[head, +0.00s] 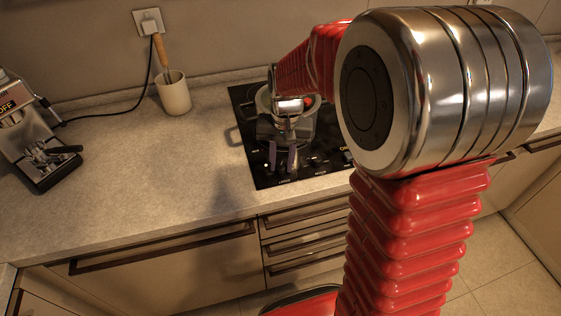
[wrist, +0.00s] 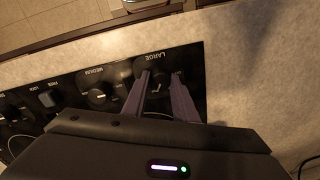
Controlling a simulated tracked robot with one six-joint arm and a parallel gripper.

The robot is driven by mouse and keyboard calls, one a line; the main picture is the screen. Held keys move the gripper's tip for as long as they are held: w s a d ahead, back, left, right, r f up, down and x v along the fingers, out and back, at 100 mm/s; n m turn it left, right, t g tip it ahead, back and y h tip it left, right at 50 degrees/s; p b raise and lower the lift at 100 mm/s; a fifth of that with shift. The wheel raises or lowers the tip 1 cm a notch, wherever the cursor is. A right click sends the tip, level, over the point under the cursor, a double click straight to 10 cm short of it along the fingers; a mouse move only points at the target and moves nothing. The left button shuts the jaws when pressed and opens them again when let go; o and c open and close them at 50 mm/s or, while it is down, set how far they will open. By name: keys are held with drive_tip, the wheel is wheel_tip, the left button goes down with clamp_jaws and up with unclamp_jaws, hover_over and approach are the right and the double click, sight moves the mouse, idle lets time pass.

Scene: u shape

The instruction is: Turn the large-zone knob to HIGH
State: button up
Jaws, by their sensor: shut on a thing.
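The large-zone knob (wrist: 158,86) is on the black cooktop panel, beside the upside-down LARGE label in the wrist view. My gripper (wrist: 161,82) has its two purple fingers around this knob, shut on it. The fingers hide its sides and part of its dial, so its exact setting cannot be read. In the head view my gripper (head: 283,168) points down at the front part of the cooktop (head: 262,177), and the knob cannot be made out there.
The medium knob (wrist: 99,94) and a LOCK control (wrist: 47,98) sit left of the large-zone knob in the wrist view. A pot (head: 264,101) stands behind my gripper.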

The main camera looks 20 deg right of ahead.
sight(282, 167)
drive_tip(key=m, duration=0.5)
drive_tip(key=shift+m, duration=0.3)
drive_tip(key=m, duration=0.5)
drive_tip(key=shift+a+m, duration=0.15)
drive_tip(key=shift+m, duration=0.25)
drive_tip(key=o, duration=1)
drive_tip(key=shift+o, duration=0.2)
drive_tip(key=shift+r, duration=0.15)
wheel_tip(282, 167, up, 14)
drive_tip(key=shift+s+f, duration=0.25)
drive_tip(key=shift+s, duration=0.1)
